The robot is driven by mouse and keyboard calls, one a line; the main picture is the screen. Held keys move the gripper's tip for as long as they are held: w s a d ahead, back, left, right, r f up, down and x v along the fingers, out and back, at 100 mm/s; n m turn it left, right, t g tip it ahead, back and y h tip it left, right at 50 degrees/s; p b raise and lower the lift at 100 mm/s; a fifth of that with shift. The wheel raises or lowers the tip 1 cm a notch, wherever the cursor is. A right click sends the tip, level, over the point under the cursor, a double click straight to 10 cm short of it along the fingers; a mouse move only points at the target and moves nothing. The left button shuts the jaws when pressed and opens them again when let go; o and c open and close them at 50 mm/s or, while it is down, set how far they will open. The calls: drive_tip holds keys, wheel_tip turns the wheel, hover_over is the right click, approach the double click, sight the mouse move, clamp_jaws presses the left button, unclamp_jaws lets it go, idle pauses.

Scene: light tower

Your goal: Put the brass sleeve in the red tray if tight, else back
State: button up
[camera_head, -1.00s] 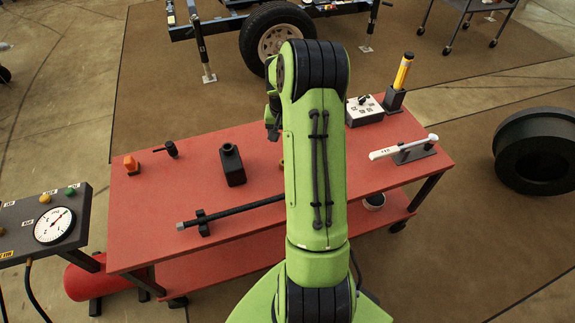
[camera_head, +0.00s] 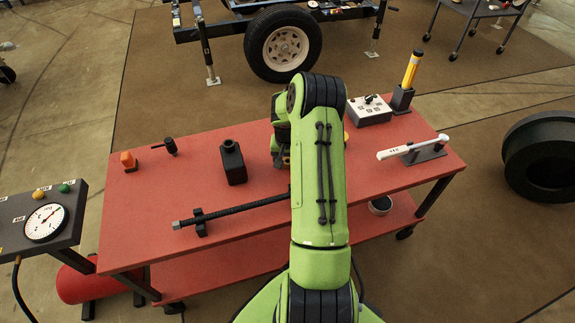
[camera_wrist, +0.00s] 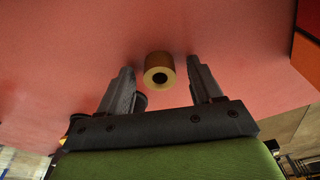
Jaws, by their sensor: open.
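The brass sleeve (camera_wrist: 159,78), a short hollow cylinder with a dark bore, is on the red tabletop in the wrist view. Its open end faces the camera. My gripper (camera_wrist: 160,70) is open, with one dark finger on each side of the sleeve and a gap at both sides. In the head view my gripper (camera_head: 281,155) is low over the middle of the table, partly hidden by my arm. I cannot make out the red tray for certain; a red and orange shape shows at the right edge of the wrist view.
The red table (camera_head: 150,225) carries a black bottle-like block (camera_head: 233,162), a long bar on a stand (camera_head: 240,209), an orange piece (camera_head: 128,160), a grey box (camera_head: 369,110) and a white-handled tool (camera_head: 415,147). A dial gauge panel (camera_head: 45,222) stands left.

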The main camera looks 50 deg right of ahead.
clamp_jaws()
wheel_tip(320, 180, up, 10)
drive_tip(key=p, duration=0.3)
drive_tip(key=shift+p, duration=0.3)
